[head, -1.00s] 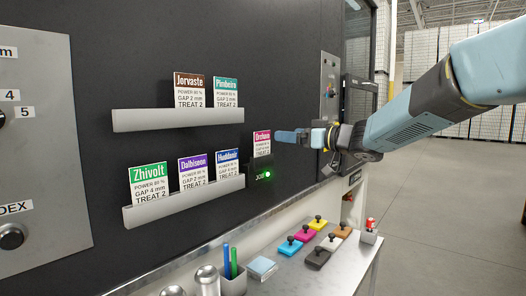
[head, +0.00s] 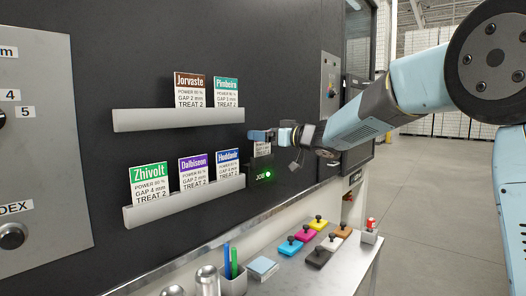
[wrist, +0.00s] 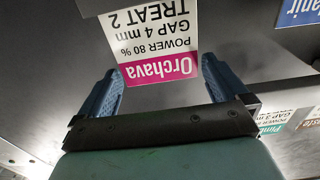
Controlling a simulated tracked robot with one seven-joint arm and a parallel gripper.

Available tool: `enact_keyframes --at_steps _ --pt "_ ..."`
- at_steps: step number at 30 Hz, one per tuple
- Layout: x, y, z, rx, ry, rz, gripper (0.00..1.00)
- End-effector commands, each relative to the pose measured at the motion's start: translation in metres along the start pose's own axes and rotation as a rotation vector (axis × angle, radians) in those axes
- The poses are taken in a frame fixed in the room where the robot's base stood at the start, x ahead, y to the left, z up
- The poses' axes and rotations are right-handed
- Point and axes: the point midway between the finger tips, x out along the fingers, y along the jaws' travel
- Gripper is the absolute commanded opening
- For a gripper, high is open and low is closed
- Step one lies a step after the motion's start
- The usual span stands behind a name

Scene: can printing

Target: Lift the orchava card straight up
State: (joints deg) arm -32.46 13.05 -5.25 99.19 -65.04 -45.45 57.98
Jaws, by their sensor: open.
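The Orchava card (head: 262,149) stands in the small black JOB holder (head: 263,175) with a lit green light. In the head view my gripper covers its magenta top. In the wrist view the Orchava card (wrist: 155,45) is upside down, with its magenta name band toward me. My gripper (head: 262,135) is at the card's top edge, coming from the right. In the wrist view my gripper (wrist: 160,70) is open, with one blue finger on each side of the band. I cannot tell whether either finger touches the card.
Zhivolt (head: 149,184), Dalbiseon (head: 193,170) and Huddanir (head: 228,163) cards stand in the lower grey rack (head: 185,204), left of the holder. Jorvaste and Pimbeiro cards stand in the upper rack (head: 178,120). A bench (head: 300,272) below holds coloured blocks and pens.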

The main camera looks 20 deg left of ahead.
Motion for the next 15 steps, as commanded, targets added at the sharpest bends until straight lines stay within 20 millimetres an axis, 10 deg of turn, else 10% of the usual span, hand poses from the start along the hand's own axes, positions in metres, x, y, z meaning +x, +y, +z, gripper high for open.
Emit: enact_keyframes --at_steps 5,15 --pt "0.0 0.0002 -0.0002 0.0 0.0 0.001 1.0" --pt "-0.0005 0.0006 -0.0001 0.0 0.0 0.001 0.68"
